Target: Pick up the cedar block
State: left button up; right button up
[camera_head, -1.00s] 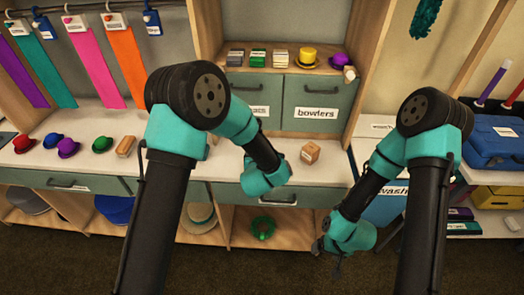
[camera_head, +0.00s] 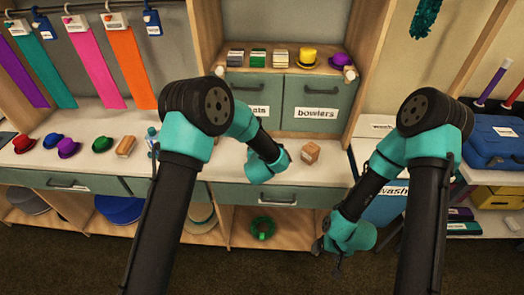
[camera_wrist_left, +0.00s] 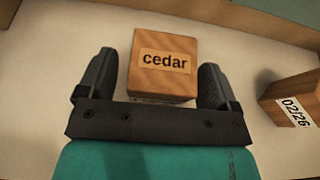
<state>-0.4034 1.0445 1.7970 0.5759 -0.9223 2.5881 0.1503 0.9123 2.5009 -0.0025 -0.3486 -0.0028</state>
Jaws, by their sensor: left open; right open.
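The cedar block (camera_wrist_left: 163,82), a wooden cube with a "cedar" label on its upper face, shows in the left wrist view. My left gripper (camera_wrist_left: 157,60) is open, with one finger on each side of the block in that view. I cannot tell whether the fingers reach down around it or touch it. In the head view my left arm hides the left gripper, and I cannot make out the cedar block there. My right gripper (camera_head: 335,258) is open and empty, low in front of the counter, away from the block.
A second wooden block labelled "02/26" (camera_wrist_left: 297,99) stands right of the cedar block. A labelled wooden block (camera_head: 311,152) sits on the counter (camera_head: 330,172). Small hats, including a green one (camera_head: 102,144), and a brown brush-like item (camera_head: 125,146) lie to the left.

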pick_arm(q)
jog(key=shift+w+f, duration=0.15)
jog(key=shift+w, duration=0.35)
jog(key=c, duration=1.1)
jog(key=shift+r, duration=0.8)
notch_tip(320, 180, up, 2)
jog(key=shift+r, duration=0.15)
jog(key=s+r, duration=0.1)
jog(key=s, duration=1.5)
